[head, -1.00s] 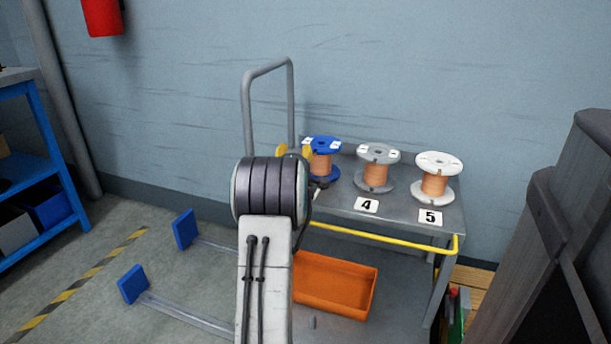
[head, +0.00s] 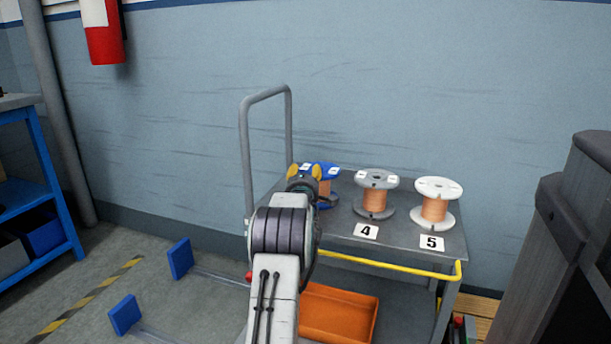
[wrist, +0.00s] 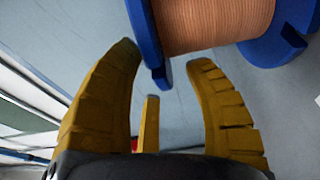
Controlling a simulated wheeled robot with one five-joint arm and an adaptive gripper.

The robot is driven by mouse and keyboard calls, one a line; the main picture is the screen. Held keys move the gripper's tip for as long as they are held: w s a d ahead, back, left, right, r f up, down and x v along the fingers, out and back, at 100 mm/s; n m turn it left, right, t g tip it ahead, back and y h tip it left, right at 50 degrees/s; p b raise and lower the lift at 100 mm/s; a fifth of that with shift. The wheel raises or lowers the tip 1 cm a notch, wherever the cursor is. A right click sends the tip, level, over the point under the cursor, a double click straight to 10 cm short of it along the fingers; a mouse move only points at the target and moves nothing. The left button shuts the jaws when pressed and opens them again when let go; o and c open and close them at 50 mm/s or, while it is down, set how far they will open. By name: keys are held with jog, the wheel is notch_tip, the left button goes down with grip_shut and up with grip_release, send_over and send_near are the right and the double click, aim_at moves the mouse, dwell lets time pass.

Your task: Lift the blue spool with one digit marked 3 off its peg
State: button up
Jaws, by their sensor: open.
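A blue spool (head: 327,188) wound with copper-coloured wire stands on the grey cart, left of the grey and white spools. Its left part is hidden behind my gripper (head: 305,172), and I see no digit 3. In the wrist view the spool's winding (wrist: 212,22) lies across the top, between two blue flanges. My gripper (wrist: 163,60) has its yellow fingers spread apart and empty. The edge of one flange shows between the fingertips in the picture; I cannot tell whether they touch. The peg is not visible.
A grey spool (head: 376,196) behind label 4 and a white spool (head: 437,205) behind label 5 stand to the right. The cart has a yellow front rail (head: 390,261), a tall grey handle (head: 246,150) at left and an orange bin (head: 340,315) below.

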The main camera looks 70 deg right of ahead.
jog(key=shift+w+d, duration=0.1)
jog(key=shift+d, duration=0.3)
jog(key=shift+c, duration=0.2)
grip_shut()
dwell(0.3)
jog(key=shift+r, duration=0.15)
